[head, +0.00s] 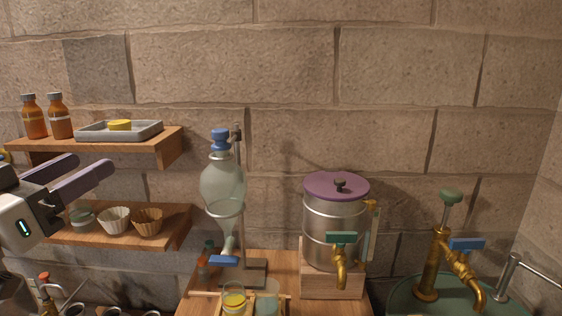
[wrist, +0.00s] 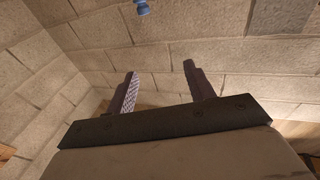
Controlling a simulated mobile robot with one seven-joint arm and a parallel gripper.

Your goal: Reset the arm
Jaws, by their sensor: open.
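My gripper (head: 93,172) shows at the left edge of the head view, in front of the wall shelves. Its two purple fingers are apart and point to the right, with nothing between them. In the wrist view my gripper (wrist: 163,85) is also open and empty, with bare stone wall beyond the fingers. A blue piece shows at the top of the wrist view, too little of it to name for sure.
The upper shelf (head: 170,147) holds amber bottles (head: 60,118) and a grey tray (head: 155,132). The lower shelf (head: 180,225) holds fluted cups (head: 147,222). A glass separating funnel (head: 222,185), a steel pot (head: 330,230) and a brass tap (head: 432,265) stand to the right.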

